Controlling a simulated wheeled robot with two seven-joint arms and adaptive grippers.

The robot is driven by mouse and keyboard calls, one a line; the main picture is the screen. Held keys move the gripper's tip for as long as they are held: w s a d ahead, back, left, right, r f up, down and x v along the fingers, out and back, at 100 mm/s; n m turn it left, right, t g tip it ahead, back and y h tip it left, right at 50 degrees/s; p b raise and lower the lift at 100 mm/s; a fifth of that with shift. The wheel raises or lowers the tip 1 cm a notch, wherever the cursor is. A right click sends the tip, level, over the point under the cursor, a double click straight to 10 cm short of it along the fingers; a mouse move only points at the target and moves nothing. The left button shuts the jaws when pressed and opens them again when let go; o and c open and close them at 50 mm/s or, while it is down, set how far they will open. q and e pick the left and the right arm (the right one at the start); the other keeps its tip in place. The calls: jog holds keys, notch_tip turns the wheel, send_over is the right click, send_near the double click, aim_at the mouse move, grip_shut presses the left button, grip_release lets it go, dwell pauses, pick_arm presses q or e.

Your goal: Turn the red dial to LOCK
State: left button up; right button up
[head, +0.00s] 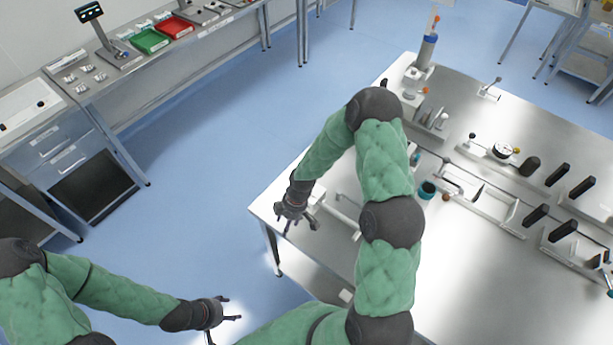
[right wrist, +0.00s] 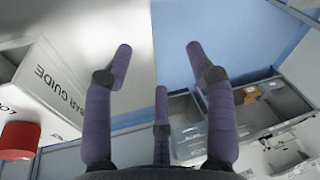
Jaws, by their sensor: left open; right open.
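The red dial (right wrist: 18,140) shows at the left edge of the right wrist view, partly cut off, on a white box (right wrist: 45,85) lettered "BAR GUIDE". Further lettering beside the dial is cut off, so I cannot read the dial's setting. My right gripper (right wrist: 158,52) has its fingers spread and empty, with the dial to their left and apart from them. In the head view my right gripper (head: 295,222) is at the table's near left corner, beside a white part; the dial cannot be made out there. My left gripper (head: 224,329) is open and empty over the floor.
The metal table (head: 470,270) carries several fixtures, black handles and a dial gauge (head: 503,149). My right arm hides part of its left side. A side bench with a green tray (head: 149,41) and a red tray (head: 175,27) stands at the upper left. Blue floor lies clear between.

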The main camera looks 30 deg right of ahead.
jog(key=w+d+r+n+h, duration=0.3)
jog(key=w+d+r+n, duration=0.65)
jog(key=d+r, duration=0.35)
jog(key=shift+n, duration=0.25)
notch_tip(320, 180, down, 10)
jog(key=shift+s+f+p, duration=0.1)
jog(key=shift+f+p, duration=0.05)
jog(key=shift+p, duration=0.3)
grip_shut()
